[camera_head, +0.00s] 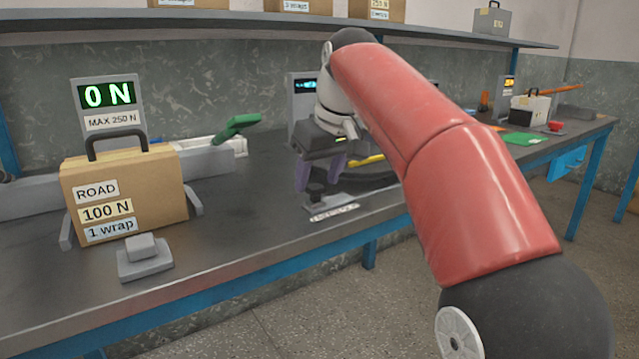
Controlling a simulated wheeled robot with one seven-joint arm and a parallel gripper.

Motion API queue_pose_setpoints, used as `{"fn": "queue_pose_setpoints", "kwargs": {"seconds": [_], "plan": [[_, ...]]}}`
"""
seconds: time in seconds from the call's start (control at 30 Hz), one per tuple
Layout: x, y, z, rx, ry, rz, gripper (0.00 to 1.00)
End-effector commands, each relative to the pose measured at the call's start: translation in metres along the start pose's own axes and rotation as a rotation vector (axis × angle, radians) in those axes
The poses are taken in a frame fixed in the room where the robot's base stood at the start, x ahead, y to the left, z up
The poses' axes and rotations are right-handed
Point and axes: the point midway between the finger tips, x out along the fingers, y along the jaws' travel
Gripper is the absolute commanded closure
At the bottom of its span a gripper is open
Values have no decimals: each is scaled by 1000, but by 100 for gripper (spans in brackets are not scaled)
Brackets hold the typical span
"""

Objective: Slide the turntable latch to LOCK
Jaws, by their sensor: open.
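The turntable (378,183) is a dark, low disc on the bench, largely hidden behind my red arm. In front of it, near the bench's front edge, a small dark knob on a base (318,201), which looks like the latch, stands beside a white label strip (334,213). The label is too small to read, so I cannot tell the latch's position. My gripper (318,180) points down with its purple fingers open, just above and around the knob's top. I cannot tell whether either finger touches it.
A cardboard case marked ROAD (150,195) stands at the left, with a grey block (145,258) in front and a force display (108,97) behind. Bare bench lies left of my gripper.

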Motion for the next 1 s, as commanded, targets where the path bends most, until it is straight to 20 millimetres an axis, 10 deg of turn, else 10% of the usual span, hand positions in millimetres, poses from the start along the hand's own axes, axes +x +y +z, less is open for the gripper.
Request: {"fn": "queue_pose_setpoints", "kwargs": {"seconds": [0.37,0.73,1.0], "plan": [[7,0,0,0,0,0,50],[7,0,0,0,0,0,99],[3,12,-2,4,-2,1,100]]}}
